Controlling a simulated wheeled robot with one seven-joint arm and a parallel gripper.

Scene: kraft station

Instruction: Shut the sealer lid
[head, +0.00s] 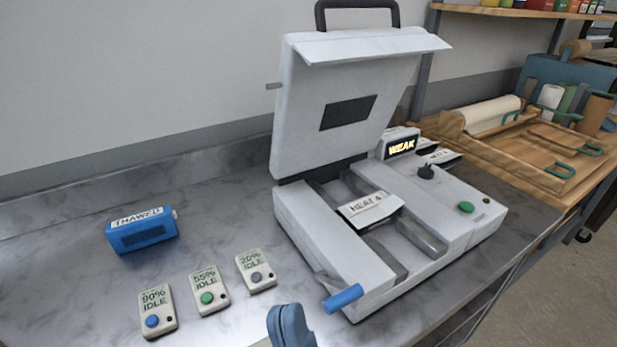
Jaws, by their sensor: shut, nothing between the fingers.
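The sealer (335,250) is a pale grey machine on the marble counter. Its lid (350,90) stands open, tilted up at the back, with a black handle (357,8) along its top edge and a dark panel on its inner face. A block marked "HEAT 4" (370,208) lies across the open bed. A blue-gripped lever (343,297) sticks out at the front left. My gripper (290,322) shows at the bottom edge as blue fingers. It is shut and empty, in front of the sealer and well below the lid, apart from both.
A blue "THAWED" box (142,236) and timers reading 90% (157,310), 55% (208,291) and 20% (256,272) stand left of the sealer. A "WEAK" display (401,147) is behind its bed. A wooden bench (550,155) with rolls is at right.

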